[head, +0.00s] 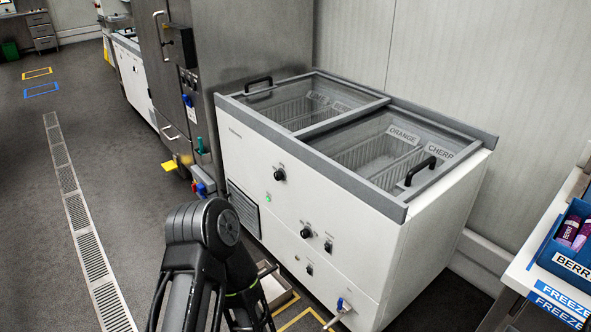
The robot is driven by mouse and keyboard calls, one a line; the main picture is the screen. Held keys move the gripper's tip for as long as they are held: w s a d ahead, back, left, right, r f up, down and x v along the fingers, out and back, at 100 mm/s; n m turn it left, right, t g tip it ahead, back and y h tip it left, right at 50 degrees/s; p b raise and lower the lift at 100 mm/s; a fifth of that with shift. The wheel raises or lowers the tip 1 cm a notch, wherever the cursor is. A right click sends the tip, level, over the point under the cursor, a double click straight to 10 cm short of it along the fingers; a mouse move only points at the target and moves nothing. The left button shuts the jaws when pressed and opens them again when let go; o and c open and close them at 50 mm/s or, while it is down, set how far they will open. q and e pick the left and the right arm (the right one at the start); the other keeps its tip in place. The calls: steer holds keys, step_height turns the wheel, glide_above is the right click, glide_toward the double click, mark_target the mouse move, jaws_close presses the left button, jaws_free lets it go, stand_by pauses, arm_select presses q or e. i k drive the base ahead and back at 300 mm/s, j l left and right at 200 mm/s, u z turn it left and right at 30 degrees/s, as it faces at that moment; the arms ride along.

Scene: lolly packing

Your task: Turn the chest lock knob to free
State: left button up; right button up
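The white chest freezer (238,155) stands in the middle of the head view with two sliding glass lids. Its front carries a black round knob (279,174) at the upper left and a second black round knob (305,233) lower and to the right, with small labels. Which of these is the lock knob, and how it is turned, I cannot tell at this size. One of my dark arms rises at the bottom in front of the chest's lower left. Neither of my grippers shows.
A blue crate (553,237) sits on the bench at the right. Open floor with a drain grate (84,240) lies left.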

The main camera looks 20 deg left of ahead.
mark_target(278, 175)
steer(key=i+j, duration=0.15)
steer(key=j, duration=0.25)
steer(key=i+j+z, duration=0.1)
steer(key=j, duration=0.3)
steer(key=i+j, duration=0.15)
steer(key=j, duration=0.3)
steer(key=i+j+z, duration=0.1)
steer(key=j, duration=0.3)
steer(key=i+j, duration=0.15)
steer(key=j, duration=0.3)
